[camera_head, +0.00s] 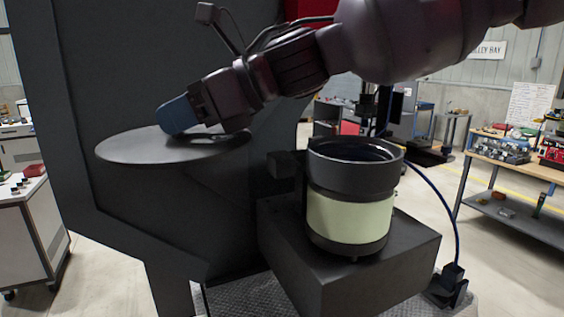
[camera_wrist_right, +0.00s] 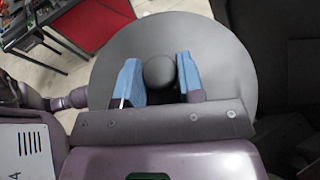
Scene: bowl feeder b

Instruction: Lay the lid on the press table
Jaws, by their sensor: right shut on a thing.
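The lid (camera_head: 125,150) is a flat, round, dark grey disc with a round knob (camera_wrist_right: 159,74) in its middle. My right gripper (camera_head: 180,118) is shut on the knob, with one blue finger on each side of it in the wrist view. The lid looks about level in front of the dark press (camera_head: 100,60). A press table surface cannot be told apart from the dark shapes below the lid, so I cannot tell whether the lid touches it. My left gripper is not in view.
The bowl feeder (camera_head: 350,218), black with a pale green band and an open top, stands on a dark block (camera_head: 380,275) right of the lid. A workbench (camera_head: 515,150) stands at the far right. A white cabinet (camera_head: 35,225) stands at the left.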

